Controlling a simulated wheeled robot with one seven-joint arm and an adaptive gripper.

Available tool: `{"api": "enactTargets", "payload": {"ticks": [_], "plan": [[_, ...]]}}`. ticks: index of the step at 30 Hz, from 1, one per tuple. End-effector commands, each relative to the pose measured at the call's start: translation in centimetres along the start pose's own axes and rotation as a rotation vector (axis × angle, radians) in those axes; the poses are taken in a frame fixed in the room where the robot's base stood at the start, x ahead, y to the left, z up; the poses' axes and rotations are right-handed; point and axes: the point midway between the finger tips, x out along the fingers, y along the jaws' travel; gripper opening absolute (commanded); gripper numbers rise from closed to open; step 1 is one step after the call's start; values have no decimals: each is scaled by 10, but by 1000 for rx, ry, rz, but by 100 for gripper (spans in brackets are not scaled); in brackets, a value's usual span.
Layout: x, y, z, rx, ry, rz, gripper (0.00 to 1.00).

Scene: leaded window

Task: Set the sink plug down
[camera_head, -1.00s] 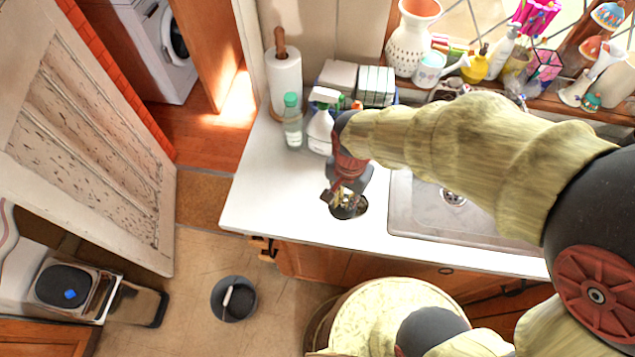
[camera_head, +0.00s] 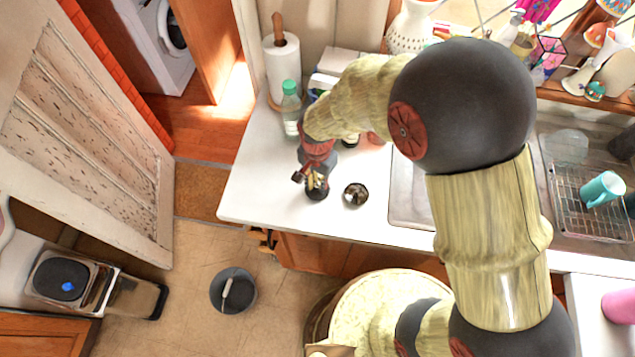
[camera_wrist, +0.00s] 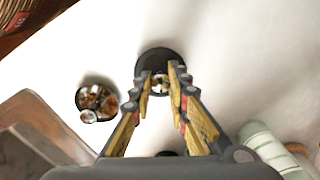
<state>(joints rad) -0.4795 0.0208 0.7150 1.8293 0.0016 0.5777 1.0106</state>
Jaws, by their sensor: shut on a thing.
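The sink plug (camera_wrist: 158,57) is a dark round disc with a bright metal middle, seen at my fingertips in the wrist view. In the head view the plug (camera_head: 317,194) shows as a dark spot under my gripper (camera_head: 316,184), over the white counter (camera_head: 260,190). My gripper (camera_wrist: 161,84) is shut on the plug's middle part in the wrist view. I cannot tell whether the plug touches the counter or hangs just above it.
A small round dish with brown and shiny contents (camera_head: 356,195) stands right of the plug; it also shows in the wrist view (camera_wrist: 97,101). A green-capped bottle (camera_head: 291,108) and paper towel roll (camera_head: 284,72) stand behind. The counter's left front is clear. The sink (camera_head: 408,190) lies right.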

Motion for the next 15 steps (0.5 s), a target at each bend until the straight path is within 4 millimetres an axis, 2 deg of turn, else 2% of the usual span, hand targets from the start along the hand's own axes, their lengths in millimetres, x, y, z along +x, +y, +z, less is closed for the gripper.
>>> {"api": "enactTargets", "payload": {"ticks": [11, 12, 15], "plan": [[5, 0, 0, 0, 1, -1, 0], [5, 0, 0, 0, 1, -1, 18], [4, 0, 0, 0, 1, -1, 23]]}}
